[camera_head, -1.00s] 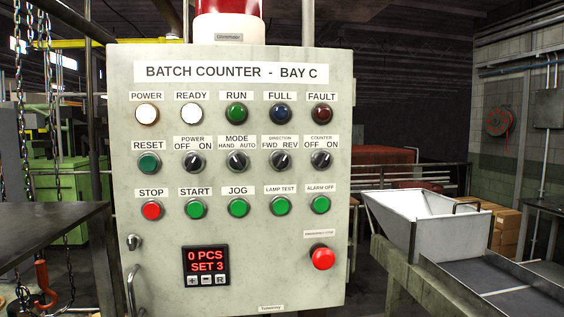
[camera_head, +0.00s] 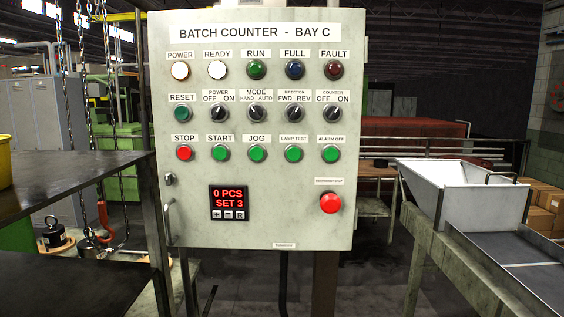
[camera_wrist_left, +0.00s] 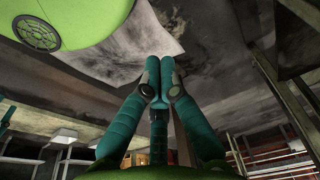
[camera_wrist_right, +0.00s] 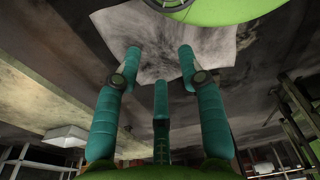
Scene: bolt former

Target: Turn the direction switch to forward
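The direction switch (camera_head: 294,113) is a small black rotary knob under the "DIRECTION FWD REV" label on the pale control panel (camera_head: 350,120). FWD is on the label's left and REV on its right. The knob's mark seems to lean toward the upper right, the REV side, but it is too small to be sure. Neither gripper shows in the head view. In the left wrist view my left gripper (camera_wrist_left: 160,64) has its fingertips together with nothing between them. In the right wrist view my right gripper (camera_wrist_right: 160,54) is open and empty, its fingers apart.
Similar knobs for mode (camera_head: 256,113) and counter (camera_head: 331,113) flank the switch. Push buttons sit below, with a red emergency stop (camera_head: 330,203) at lower right. A dark table (camera_head: 70,180) stands at left, a metal hopper (camera_head: 470,195) at right.

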